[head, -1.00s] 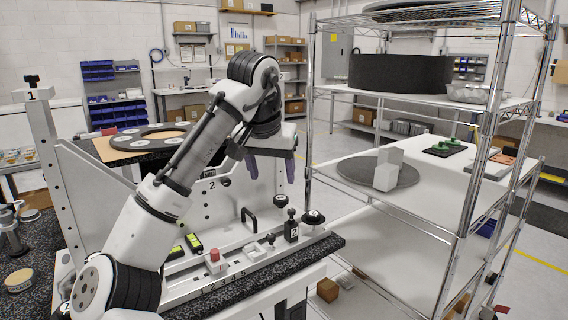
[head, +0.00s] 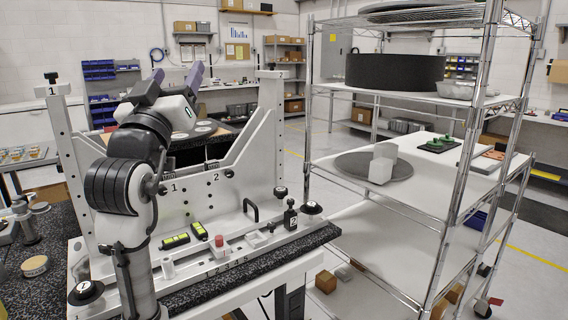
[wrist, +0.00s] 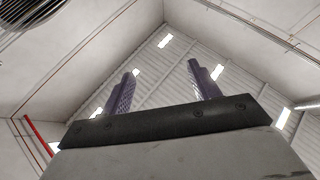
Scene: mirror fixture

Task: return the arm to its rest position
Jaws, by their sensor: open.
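My gripper (head: 175,82) is raised above the left part of the white fixture (head: 238,160) in the head view. Its two purple fingers point up and stand apart, with nothing between them. In the wrist view the gripper (wrist: 162,80) also shows open and empty against the ceiling. My arm is folded upright at the left, in front of the fixture, and hides part of its left side.
A wire shelf (head: 462,165) with a black drum (head: 395,70), a grey disc and white blocks stands at the right. The fixture's ledge holds yellow-black pieces (head: 175,241), a red-topped piece (head: 219,241) and a black bottle (head: 290,215). Air above the fixture's middle is clear.

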